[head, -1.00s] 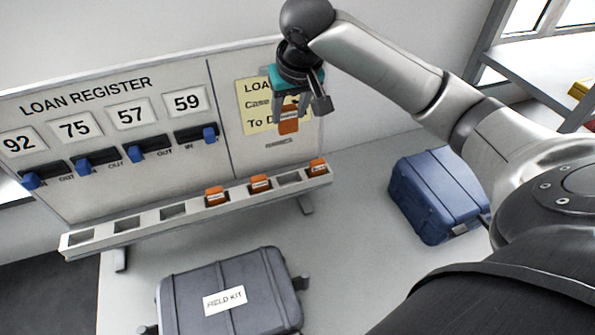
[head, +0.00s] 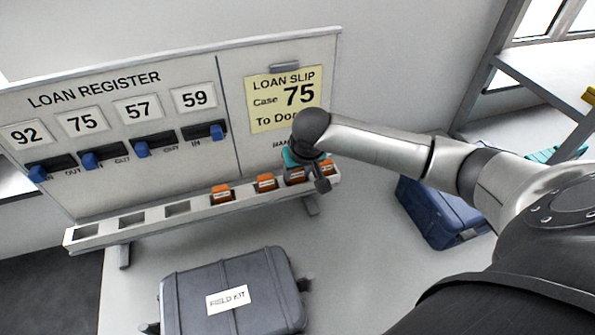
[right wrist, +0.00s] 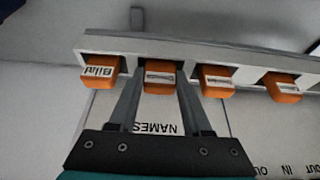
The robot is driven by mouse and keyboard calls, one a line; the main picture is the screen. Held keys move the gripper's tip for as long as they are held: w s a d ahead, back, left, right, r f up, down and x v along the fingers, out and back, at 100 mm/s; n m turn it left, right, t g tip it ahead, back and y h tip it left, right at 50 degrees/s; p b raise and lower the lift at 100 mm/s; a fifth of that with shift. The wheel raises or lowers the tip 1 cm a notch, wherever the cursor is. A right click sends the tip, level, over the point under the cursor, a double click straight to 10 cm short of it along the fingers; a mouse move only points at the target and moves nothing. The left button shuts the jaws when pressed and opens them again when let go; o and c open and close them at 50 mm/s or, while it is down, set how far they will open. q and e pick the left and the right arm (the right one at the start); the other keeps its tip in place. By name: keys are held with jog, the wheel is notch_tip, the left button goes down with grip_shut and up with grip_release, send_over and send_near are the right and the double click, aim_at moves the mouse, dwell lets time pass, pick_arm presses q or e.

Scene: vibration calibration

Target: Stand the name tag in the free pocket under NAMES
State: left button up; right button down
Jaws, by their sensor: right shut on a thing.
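My right gripper (head: 306,178) is down at the pocket rail (head: 150,226) below the NAMES heading, which the arm partly covers in the head view. It is shut on the orange name tag (head: 295,176). In the right wrist view the held name tag (right wrist: 159,78) is upright between the fingers (right wrist: 158,100), in line with the standing tags. It is at the pocket between the rightmost tag (head: 326,167) and the tag to its left (head: 265,182). Its lower end is hidden, so I cannot tell how deep it sits. My left gripper is not in view.
Another orange tag (head: 221,194) stands farther left, beside several empty pockets. The loan slip (head: 284,100) on the board reads Case 75. A grey FIELD KIT case (head: 245,270) lies in front of the rail. A blue case (head: 435,215) stands at right.

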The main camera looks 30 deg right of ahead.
jog(key=shift+f, duration=0.1)
jog(key=shift+c, duration=1.7)
grip_release()
jog(key=p+v, duration=0.1)
jog(key=v, duration=1.1)
jog(key=shift+s+a, duration=0.1)
